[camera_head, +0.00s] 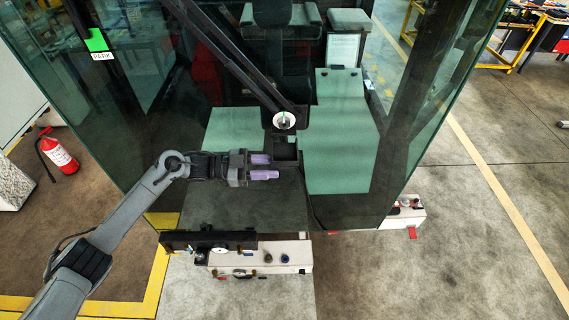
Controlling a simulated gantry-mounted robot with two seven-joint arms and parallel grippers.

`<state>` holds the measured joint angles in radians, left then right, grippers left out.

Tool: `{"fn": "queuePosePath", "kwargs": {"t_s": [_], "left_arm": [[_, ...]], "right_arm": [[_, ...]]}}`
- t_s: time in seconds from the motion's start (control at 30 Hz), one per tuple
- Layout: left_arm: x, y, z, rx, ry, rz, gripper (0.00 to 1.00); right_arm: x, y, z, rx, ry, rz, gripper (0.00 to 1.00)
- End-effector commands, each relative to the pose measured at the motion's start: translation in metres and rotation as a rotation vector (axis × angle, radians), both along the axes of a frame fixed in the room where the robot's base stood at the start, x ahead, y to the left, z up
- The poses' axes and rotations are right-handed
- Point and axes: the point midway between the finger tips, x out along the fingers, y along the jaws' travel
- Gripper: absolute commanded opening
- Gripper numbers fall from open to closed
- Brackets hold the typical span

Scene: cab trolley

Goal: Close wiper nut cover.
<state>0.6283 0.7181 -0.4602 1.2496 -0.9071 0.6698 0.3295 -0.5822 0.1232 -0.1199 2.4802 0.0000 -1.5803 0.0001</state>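The wiper nut (284,120) is a round silver disc at the base of the black wiper arm on the cab's windscreen. The dark wiper nut cover (286,150) hangs open just below it, leaving the nut exposed. My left gripper (271,167), with two purple fingers, is just left of and slightly below the cover. Its fingers are a little apart with nothing between them. I cannot tell whether a fingertip touches the cover. My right gripper is not in view.
The cab's glass front (345,180) stands around the wiper. A white trolley front (262,258) with knobs and a black bar lies below. A red fire extinguisher (60,155) stands at the left.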

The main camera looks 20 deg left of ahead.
Motion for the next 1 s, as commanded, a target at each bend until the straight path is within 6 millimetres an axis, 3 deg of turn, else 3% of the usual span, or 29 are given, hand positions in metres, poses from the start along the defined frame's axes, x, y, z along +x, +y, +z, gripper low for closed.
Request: {"fn": "queuePosePath", "kwargs": {"t_s": [0.3,0.73,1.0], "left_arm": [[0.015,-0.036,0.001,-0.001,-0.001,0.001,0.36],[0.018,-0.042,0.0,0.001,-0.001,0.001,0.36],[0.018,-0.042,0.0,0.001,-0.001,0.001,0.0]], "right_arm": [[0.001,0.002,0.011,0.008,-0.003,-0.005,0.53],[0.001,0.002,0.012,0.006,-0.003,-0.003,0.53],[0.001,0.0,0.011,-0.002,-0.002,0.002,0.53]]}}
